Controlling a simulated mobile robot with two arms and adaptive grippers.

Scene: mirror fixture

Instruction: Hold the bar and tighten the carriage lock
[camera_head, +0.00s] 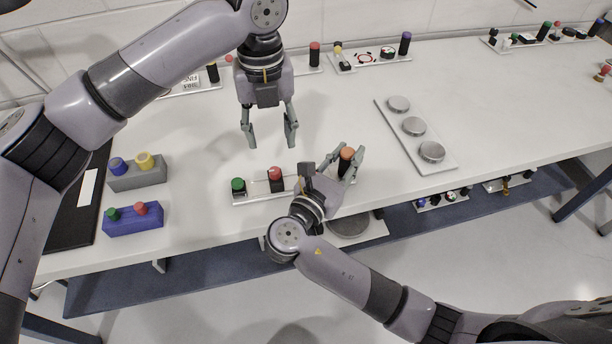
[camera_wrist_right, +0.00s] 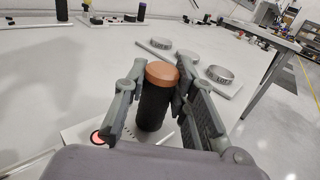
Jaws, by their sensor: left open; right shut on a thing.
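A light fixture plate (camera_head: 262,197) lies near the table's front edge. It carries a green knob (camera_head: 238,184), a red knob (camera_head: 275,173) and a black post with an orange cap (camera_head: 347,153). My right gripper (camera_head: 345,162) is shut on this post; in the right wrist view the fingers stand on both sides of the black body (camera_wrist_right: 153,105), below the orange cap (camera_wrist_right: 162,72). My left gripper (camera_head: 270,140) is open and empty, pointing down behind the red knob, apart from it. I cannot tell which part is the carriage lock. My right gripper hides part of the plate.
A plate with three round metal discs (camera_head: 413,126) lies to the right. A grey block (camera_head: 138,178) and a blue block (camera_head: 133,220), each with two knobs, stand at the left. Similar fixtures (camera_head: 372,58) line the back. The table's middle is clear.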

